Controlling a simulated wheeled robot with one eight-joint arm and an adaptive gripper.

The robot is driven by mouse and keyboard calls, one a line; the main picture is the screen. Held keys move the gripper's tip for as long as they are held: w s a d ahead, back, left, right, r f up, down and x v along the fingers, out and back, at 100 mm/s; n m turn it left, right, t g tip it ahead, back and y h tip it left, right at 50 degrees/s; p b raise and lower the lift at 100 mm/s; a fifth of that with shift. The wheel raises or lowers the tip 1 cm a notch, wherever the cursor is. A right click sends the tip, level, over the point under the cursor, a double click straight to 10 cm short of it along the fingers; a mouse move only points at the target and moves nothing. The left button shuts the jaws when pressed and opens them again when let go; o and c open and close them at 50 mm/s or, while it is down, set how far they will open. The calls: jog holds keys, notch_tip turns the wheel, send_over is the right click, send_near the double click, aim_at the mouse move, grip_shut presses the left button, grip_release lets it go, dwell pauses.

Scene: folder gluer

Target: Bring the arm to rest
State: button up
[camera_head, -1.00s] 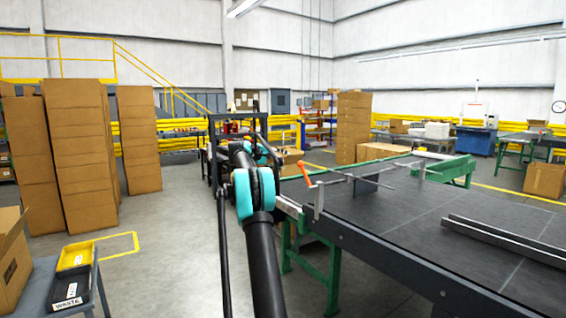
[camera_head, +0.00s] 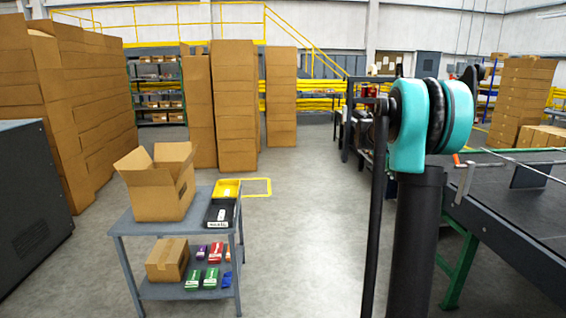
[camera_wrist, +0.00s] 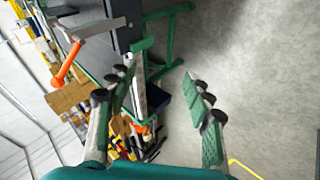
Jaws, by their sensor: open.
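My arm stands raised at the right of the head view, with its dark links and teal joint in front of the folder gluer table (camera_head: 520,212). My gripper (camera_wrist: 160,80) shows in the wrist view, with its two fingers spread wide apart and nothing between them. The view between the fingers looks past the table's edge to the grey floor. An orange-handled clamp (camera_wrist: 62,72) shows at the left of the wrist view, apart from the fingers. In the head view my gripper itself is hidden or out of frame.
A grey cart (camera_head: 160,226) holds an open carton (camera_head: 158,190), a yellow tray (camera_head: 226,189) and a black tray (camera_head: 220,214). Stacked cartons (camera_head: 234,110) stand behind. A dark cabinet (camera_head: 30,190) is at the far left. Open floor (camera_head: 310,220) lies between cart and table.

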jog(key=s+a+f+y, duration=0.2)
jog(key=s+a+f, duration=0.5)
jog(key=s, duration=0.6)
jog(key=s+a+f+y, duration=0.3)
jog(key=s+a+f, duration=0.5)
jog(key=s, duration=0.5)
jog(key=s+a+f+y, duration=0.3)
jog(key=s+a+f, duration=0.5)
jog(key=s, duration=0.5)
jog(key=shift+a+f+t, duration=0.2)
jog(key=shift+a+t, duration=0.2)
jog(key=shift+a, duration=0.75)
